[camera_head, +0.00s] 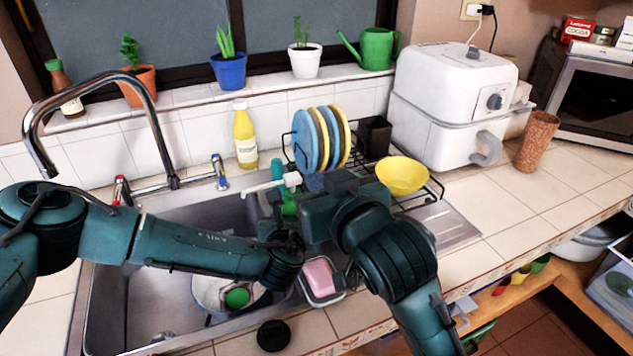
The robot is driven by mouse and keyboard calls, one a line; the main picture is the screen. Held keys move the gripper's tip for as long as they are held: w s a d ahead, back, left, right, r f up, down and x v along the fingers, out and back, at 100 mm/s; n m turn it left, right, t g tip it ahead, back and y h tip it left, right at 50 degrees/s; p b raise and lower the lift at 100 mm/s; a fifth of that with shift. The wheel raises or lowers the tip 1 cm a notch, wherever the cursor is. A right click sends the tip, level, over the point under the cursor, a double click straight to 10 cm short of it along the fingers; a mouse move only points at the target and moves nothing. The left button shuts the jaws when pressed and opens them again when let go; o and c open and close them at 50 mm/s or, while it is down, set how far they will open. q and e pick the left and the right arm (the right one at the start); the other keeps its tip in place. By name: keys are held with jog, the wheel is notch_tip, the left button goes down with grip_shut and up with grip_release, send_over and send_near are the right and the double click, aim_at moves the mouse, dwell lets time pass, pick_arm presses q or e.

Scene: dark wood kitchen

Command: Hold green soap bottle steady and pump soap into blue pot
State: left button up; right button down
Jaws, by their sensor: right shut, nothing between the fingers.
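My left gripper (272,222) is at the bottle's left side, mostly covered by my own arm parts. I cannot tell whether it grips the bottle. My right gripper (303,212) is shut and empty, close to the bottle's right side; contact is unclear. A pot with a pale inside (207,292) sits in the sink with a green round thing in it, partly under my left arm.
A pink sponge (319,277) in a holder and a black round stopper (273,335) are at the front edge. A dish rack with plates (325,138), a yellow bowl (402,176) and a yellow bottle (245,137) stand behind. The right counter is largely clear.

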jog(key=shift+w+r, duration=0.1)
jog(key=shift+r, duration=0.8)
jog(key=shift+w+a, duration=0.1)
send_over(297, 173)
jog(key=s, duration=0.3)
notch_tip(297, 173, down, 3)
notch_tip(297, 173, down, 2)
jog(key=shift+f, duration=0.75)
